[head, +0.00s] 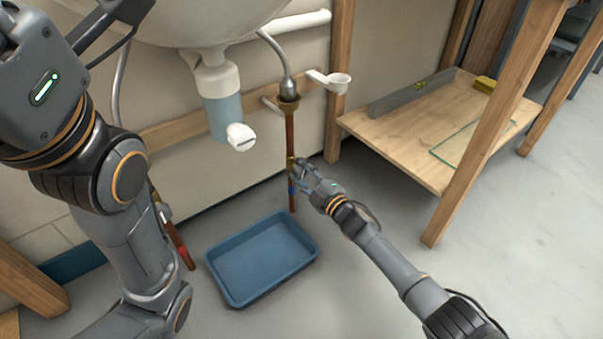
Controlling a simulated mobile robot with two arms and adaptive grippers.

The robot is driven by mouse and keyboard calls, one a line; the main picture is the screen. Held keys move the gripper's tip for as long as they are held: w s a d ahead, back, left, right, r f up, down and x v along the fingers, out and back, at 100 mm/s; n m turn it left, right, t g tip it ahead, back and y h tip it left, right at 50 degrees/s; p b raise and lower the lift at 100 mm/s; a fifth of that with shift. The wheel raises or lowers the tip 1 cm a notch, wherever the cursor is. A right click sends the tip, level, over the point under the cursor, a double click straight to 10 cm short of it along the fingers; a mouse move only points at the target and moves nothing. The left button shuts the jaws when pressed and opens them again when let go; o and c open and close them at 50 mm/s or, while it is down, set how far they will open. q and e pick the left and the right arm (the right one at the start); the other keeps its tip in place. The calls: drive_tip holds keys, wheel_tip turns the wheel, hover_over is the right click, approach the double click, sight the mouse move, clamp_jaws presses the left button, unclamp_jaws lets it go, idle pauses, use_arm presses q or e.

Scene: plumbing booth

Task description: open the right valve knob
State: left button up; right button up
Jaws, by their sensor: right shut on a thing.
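The right copper pipe (290,134) drops from a brass fitting under the basin. Its valve sits low on the pipe, beside a blue band (291,188). My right gripper (296,174) reaches in from the lower right and is shut on the right valve knob, which its fingers mostly hide. How far the knob is turned cannot be seen. My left arm fills the left side of the view. Dark parts of my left gripper (108,22) show at the top left, but its fingertips are not clear.
A blue tray (262,262) lies on the floor below the pipes. A white trap with a clear blue cup (224,108) hangs under the basin (185,18). A wooden shelf (405,125) with posts stands at the right. The left pipe (172,232) is partly behind my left arm.

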drive_tip(key=shift+n, duration=0.7)
drive_tip(key=o, duration=1.2)
drive_tip(key=shift+s, duration=0.1)
drive_tip(key=v, duration=1.2)
